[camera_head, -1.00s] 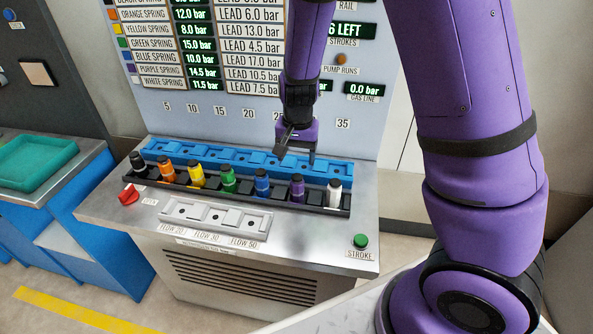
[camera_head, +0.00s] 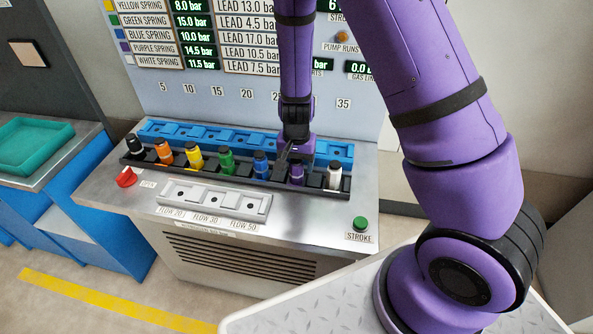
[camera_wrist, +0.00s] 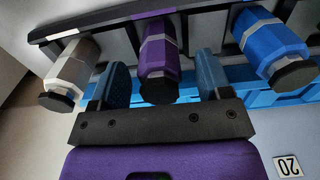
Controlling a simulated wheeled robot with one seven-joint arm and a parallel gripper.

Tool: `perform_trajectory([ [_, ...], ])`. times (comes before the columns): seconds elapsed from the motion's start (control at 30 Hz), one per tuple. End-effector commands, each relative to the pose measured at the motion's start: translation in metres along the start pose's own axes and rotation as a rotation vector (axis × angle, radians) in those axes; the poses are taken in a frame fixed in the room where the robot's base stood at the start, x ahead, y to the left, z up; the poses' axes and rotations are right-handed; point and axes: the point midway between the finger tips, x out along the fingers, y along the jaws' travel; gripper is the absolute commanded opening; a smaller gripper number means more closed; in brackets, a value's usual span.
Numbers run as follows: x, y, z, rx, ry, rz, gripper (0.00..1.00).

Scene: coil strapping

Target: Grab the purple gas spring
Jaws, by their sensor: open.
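The purple gas spring (camera_head: 297,175) stands upright in the black rack, second from the right, with a dark cap. In the wrist view the purple gas spring (camera_wrist: 159,60) lies between the two fingers of my gripper (camera_wrist: 163,78), with a gap on each side. My gripper (camera_head: 296,158) is open and comes down from above and behind the spring, partly hiding its top in the head view. The spring still sits in its slot.
The white spring (camera_head: 334,175) and blue spring (camera_head: 261,166) stand close on either side in the black rack (camera_head: 215,172). A blue rail (camera_head: 200,135) runs behind. A grey tray (camera_head: 213,200), red knob (camera_head: 126,177) and green STROKE button (camera_head: 360,223) are in front. A panel stands behind.

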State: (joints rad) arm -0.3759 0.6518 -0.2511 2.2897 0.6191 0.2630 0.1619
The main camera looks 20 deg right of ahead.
Motion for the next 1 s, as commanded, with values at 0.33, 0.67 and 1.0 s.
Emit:
perform_trajectory([
  [0.33,0.0134,-0.0001,-0.0001,0.0,0.0,0.0,0.71],
  [0.67,0.0132,-0.0002,-0.0001,-0.001,0.0,0.0,0.09],
  [1.0,0.0112,0.0008,-0.0013,-0.001,0.001,-0.001,0.07],
])
